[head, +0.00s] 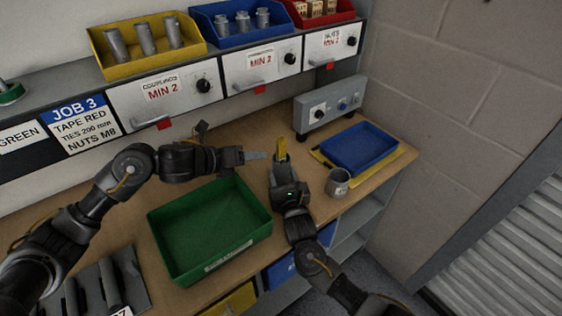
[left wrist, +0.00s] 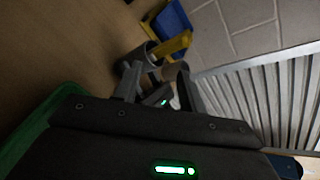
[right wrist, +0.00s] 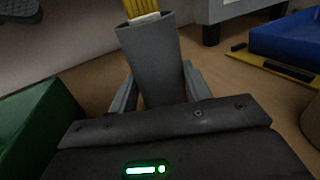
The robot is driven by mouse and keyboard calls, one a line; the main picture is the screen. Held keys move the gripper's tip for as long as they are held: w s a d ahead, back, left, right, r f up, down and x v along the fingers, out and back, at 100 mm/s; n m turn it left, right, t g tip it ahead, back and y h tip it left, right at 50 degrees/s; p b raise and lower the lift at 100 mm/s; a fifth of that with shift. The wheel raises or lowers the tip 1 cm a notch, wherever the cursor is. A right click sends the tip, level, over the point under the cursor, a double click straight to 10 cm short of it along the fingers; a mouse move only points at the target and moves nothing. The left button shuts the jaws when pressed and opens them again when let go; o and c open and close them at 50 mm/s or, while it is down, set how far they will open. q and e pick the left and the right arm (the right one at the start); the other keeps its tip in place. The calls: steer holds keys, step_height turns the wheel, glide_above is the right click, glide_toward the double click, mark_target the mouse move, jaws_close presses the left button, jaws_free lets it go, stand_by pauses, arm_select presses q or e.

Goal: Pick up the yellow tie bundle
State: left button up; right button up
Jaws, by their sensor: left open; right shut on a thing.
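The yellow tie bundle (head: 281,149) stands up from the tips of my right gripper (head: 281,161). In the right wrist view the yellow strips (right wrist: 147,7) with a pale band come out of a grey sleeve-like part (right wrist: 150,55) held between the fingers, which hide its lower end. My right gripper is shut on it, above the bench. My left gripper (head: 258,156) is open and empty, just left of the bundle, with its fingers pointing towards it. The bundle also shows beyond the left fingers in the left wrist view (left wrist: 177,44).
An empty green tray (head: 210,228) lies on the wooden bench, left of my right arm. A grey mug (head: 338,182) stands to the right, near the front edge. Behind it are a blue tray (head: 360,147) and a grey control box (head: 330,108). Shelf drawers (head: 165,98) line the back.

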mark_target(285, 150)
arm_select(q)
steer(key=w+d+f+m, duration=0.1)
steer(key=w+d+m, duration=0.1)
steer(key=d, duration=0.1)
steer(key=w+d+f+m, duration=0.1)
steer(key=w+d+m, duration=0.1)
steer(key=d+m, duration=0.1)
steer(key=w+d+f+m, duration=0.1)
steer(key=w+d+m, duration=0.1)
steer(key=d+m, duration=0.1)
steer(key=shift+w+d+f, duration=0.3)
steer(key=shift+f, duration=0.05)
stand_by(0.7)
steer(key=shift+a, duration=0.1)
jaws_close()
